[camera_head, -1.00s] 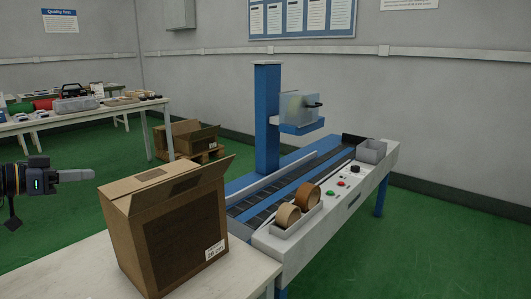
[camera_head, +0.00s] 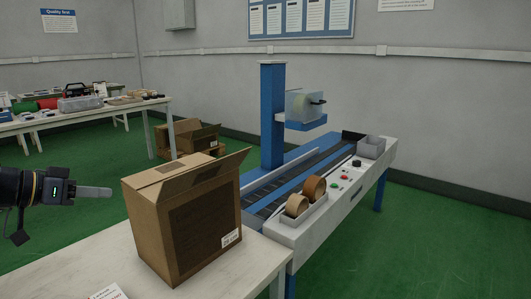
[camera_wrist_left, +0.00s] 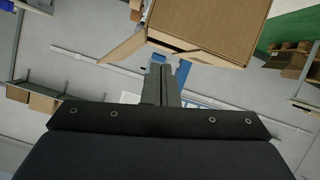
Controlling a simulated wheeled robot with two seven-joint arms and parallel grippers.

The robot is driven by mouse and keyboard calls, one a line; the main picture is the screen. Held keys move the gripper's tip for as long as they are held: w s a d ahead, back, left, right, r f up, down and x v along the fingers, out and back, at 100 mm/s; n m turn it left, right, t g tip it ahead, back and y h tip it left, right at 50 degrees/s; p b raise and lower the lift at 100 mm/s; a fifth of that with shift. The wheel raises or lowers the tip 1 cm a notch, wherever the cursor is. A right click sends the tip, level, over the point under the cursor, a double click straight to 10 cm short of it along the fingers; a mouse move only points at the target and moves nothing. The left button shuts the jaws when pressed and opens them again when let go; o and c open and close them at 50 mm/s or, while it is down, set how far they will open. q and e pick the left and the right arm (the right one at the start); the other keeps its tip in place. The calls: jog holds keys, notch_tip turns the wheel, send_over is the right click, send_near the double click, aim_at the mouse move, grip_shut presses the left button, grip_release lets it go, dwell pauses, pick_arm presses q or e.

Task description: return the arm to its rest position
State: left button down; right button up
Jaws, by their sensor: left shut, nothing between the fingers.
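My left gripper (camera_head: 95,191) comes in from the left edge in the head view. Its fingers are together, with nothing between them. It hangs in the air left of an open cardboard box (camera_head: 190,228) and apart from it. In the left wrist view the shut fingers (camera_wrist_left: 165,82) point toward the box (camera_wrist_left: 215,30), which shows at the top with a flap out. My right gripper is not in view.
The box stands on a light table (camera_head: 120,265) in front. Behind it is a blue conveyor machine (camera_head: 272,120) with tape rolls (camera_head: 314,188) in a tray. A far table (camera_head: 85,115) with goods stands at the back left. Green floor (camera_head: 440,245) is clear at right.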

pick_arm(q)
jog(key=s+d+f+n+g+y, duration=0.35)
jog(key=s+d+f, duration=0.55)
jog(key=s, duration=0.4)
jog(key=s+d+f+n+y, duration=0.1)
jog(key=s+d+f+n, duration=0.35)
jog(key=s+f, duration=1)
notch_tip(320, 180, up, 33)
jog(key=d+m+p, duration=0.1)
jog(key=p, duration=3.1)
jog(key=shift+s+d+f+g, duration=0.15)
jog(key=shift+s+d+g, duration=0.05)
jog(key=shift+s+g, duration=0.2)
jog(key=shift+y, duration=0.25)
